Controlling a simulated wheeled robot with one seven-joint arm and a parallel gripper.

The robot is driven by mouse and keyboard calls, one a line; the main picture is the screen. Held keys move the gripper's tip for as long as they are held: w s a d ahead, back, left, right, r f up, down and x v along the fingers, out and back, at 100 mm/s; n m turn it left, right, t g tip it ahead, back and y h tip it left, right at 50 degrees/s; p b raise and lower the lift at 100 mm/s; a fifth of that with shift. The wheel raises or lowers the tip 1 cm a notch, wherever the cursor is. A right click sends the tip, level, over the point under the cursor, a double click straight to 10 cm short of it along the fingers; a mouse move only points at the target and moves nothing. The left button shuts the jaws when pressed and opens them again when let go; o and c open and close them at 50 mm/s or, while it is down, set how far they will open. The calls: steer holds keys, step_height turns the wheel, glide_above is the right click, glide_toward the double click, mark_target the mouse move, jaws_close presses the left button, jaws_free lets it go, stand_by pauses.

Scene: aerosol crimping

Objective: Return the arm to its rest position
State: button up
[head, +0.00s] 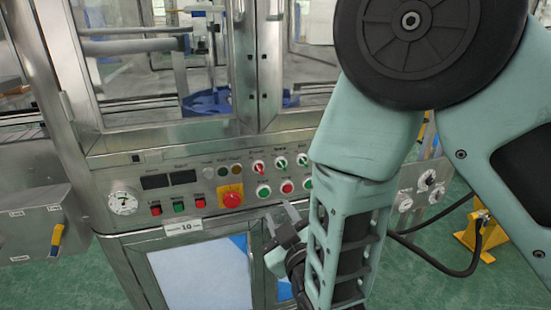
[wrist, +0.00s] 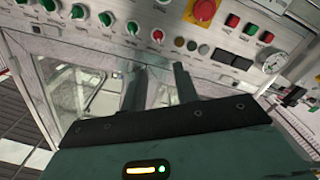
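My arm fills the right of the head view, and its teal links (head: 365,140) hide part of the machine. My gripper (head: 281,217) is in front of the machine, just below the control panel's buttons. In the wrist view, the two dark fingers of my gripper (wrist: 160,72) stand apart with nothing between them. The gripper is open and empty. The control panel (head: 145,165) shows behind it. I cannot tell the exact gap between the fingertips and the panel.
The panel carries a red emergency knob (head: 231,197) on a yellow plate, several coloured buttons and a gauge (head: 122,201). A grey box with a yellow handle (head: 57,238) stands at the left. A yellow stand (head: 482,240) is at the right. Green floor (head: 95,285) shows at lower left.

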steer(key=s+r+m+g+p, duration=0.2)
steer(key=s+r+g+p, duration=0.55)
steer(key=s+g, duration=0.35)
steer(key=s+d+r+g+h+p, duration=0.3)
steer(key=s+d+r+g, duration=0.3)
steer(key=s+d, duration=0.5)
steer(key=shift+d+r+h, duration=0.45)
steer(key=shift+r+h, duration=0.05)
steer(key=shift+h, duration=0.2)
steer(key=shift+s, duration=0.1)
